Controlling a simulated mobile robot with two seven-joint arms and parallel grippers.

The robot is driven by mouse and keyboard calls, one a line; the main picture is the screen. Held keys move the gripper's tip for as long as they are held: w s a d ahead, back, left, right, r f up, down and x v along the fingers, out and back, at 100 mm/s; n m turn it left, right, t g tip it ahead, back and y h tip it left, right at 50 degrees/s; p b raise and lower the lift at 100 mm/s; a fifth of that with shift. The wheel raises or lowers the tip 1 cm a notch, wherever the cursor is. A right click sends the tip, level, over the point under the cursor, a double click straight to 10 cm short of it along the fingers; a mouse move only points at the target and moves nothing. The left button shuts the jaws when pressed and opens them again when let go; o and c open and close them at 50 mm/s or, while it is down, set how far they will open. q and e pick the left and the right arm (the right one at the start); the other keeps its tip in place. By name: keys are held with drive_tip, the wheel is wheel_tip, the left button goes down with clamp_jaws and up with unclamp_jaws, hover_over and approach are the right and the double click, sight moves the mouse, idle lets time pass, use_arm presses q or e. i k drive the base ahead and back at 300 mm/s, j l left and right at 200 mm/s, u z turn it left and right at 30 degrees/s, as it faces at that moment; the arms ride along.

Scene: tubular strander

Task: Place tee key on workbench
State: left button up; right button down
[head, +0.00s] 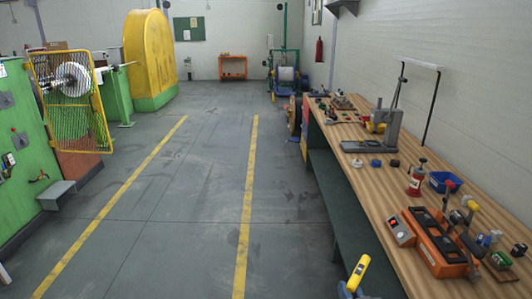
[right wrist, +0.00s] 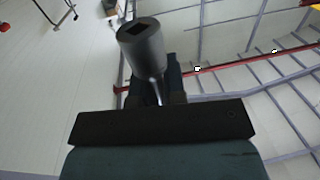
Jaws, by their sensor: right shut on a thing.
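My right gripper (head: 350,290) shows only in part at the bottom edge of the head view, blue with a yellow part above, beside the front edge of the workbench (head: 382,200). In the right wrist view the gripper (right wrist: 170,80) is shut on the tee key (right wrist: 142,47), a dark grey tool with a round socket end and a square hole, on a thinner shank. The socket end faces the camera; the rest of the key is hidden. In the head view I cannot make the key out clearly. My left gripper is not in view.
Open floor (head: 190,215) lies left, with a green machine (head: 25,165) beyond.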

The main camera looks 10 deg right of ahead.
sight(360, 184)
drive_tip(key=i, duration=1.4)
drive_tip(key=i+j+z, duration=0.1)
drive_tip(key=i+z, duration=0.3)
drive_tip(key=i, duration=0.2)
drive_tip(key=i+j+z, duration=0.4)
drive_tip(key=i, duration=0.15)
drive_tip(key=i+j+z, duration=0.8)
drive_tip(key=i+j, duration=0.15)
